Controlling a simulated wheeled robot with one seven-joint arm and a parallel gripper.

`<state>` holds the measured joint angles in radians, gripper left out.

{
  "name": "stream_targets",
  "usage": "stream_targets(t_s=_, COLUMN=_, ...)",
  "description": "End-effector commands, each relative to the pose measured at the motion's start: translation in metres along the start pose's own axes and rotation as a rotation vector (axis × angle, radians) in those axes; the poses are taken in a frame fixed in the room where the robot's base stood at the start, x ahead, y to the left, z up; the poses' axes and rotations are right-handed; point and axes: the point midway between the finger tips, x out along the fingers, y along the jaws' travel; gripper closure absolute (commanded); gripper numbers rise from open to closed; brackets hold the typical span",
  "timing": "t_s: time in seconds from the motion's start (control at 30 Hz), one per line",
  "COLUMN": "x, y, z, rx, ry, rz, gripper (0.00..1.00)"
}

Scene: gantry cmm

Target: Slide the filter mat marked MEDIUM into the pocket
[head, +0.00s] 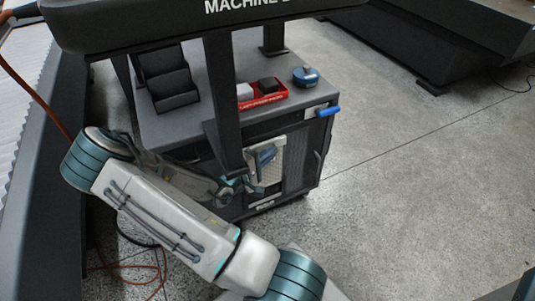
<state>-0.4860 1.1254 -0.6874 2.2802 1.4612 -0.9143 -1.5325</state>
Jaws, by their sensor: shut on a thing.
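My gripper (243,184) is at the front of the grey cabinet, partly hidden behind a dark upright post. It is shut on a pale, flat, upright panel, which appears to be the filter mat (278,145). A blue-grey part overlaps the middle of the panel. No MEDIUM marking can be read. The panel is close to the cabinet front (304,150), but I cannot tell whether it touches it or is in a pocket. The pocket's opening cannot be made out.
On the cabinet top (215,75) are a dark stepped rack (168,80), a red tray (268,101) with small blocks, and a blue round object (306,76). A blue handle (329,111) sticks out at the right corner. An orange cable (140,281) lies on the floor.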

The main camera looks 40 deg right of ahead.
Motion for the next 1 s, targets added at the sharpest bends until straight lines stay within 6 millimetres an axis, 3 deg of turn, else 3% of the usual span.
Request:
stream_targets(t_s=0.5, x=0.0, y=0.001, z=0.0, rx=0.0, ry=-0.001, rz=0.001, gripper=1.0)
stream_targets(t_s=1.0, x=0.0, y=-0.014, z=-0.002, rx=0.0, ry=-0.001, rz=0.0, gripper=1.0)
